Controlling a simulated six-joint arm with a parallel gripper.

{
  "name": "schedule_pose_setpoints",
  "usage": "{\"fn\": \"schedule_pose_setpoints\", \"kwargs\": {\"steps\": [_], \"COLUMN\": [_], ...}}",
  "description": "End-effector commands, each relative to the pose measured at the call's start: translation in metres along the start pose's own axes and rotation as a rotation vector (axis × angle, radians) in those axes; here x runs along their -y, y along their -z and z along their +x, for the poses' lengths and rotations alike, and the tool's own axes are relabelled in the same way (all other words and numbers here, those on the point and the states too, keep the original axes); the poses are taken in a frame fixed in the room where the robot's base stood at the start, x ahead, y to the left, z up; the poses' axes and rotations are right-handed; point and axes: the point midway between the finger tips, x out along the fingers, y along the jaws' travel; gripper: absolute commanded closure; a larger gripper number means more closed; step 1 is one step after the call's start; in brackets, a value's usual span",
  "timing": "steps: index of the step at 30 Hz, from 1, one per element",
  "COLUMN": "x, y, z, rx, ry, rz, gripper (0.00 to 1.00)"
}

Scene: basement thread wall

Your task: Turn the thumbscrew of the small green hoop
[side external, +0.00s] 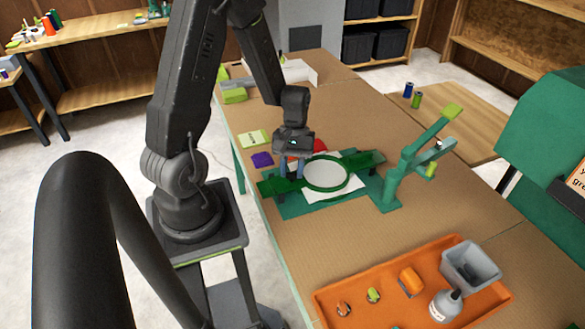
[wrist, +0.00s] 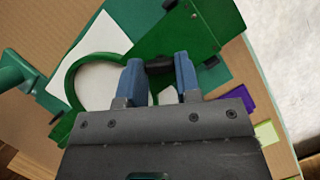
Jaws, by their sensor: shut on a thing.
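The small green hoop (side external: 346,184) lies flat around white cloth (side external: 324,174) on a green stand (side external: 362,160) in the side view. Its ring also shows at the left of the wrist view (wrist: 66,78). The black thumbscrew (wrist: 160,68) sits at the hoop's edge, beside a green plate (wrist: 205,30). My gripper (side external: 291,177) points down at the hoop's near-left edge. In the wrist view its two blue fingers (wrist: 160,75) are shut on the thumbscrew, one at each end of the visible dark part. The fingers hide the thumbscrew in the side view.
A green upright holder (side external: 410,165) stands just right of the hoop. An orange tray (side external: 385,282) with a bottle, a grey bin and small items is at the front right. A purple piece (side external: 262,160) and a yellow-green pad (side external: 254,138) lie left of my gripper.

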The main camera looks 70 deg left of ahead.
Motion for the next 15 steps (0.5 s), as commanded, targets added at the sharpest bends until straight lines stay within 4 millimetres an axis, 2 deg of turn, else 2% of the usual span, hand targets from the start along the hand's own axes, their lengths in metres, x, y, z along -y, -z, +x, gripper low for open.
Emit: {"fn": "schedule_pose_setpoints", "kwargs": {"steps": [14, 15], "x": [-0.0002, -0.0002], "y": [0.0003, 0.0003], "z": [-0.0003, -0.0003], "rx": [-0.001, -0.001], "ry": [-0.006, -0.006], "rz": [-0.012, -0.012], "gripper": [0.93, 0.66]}}
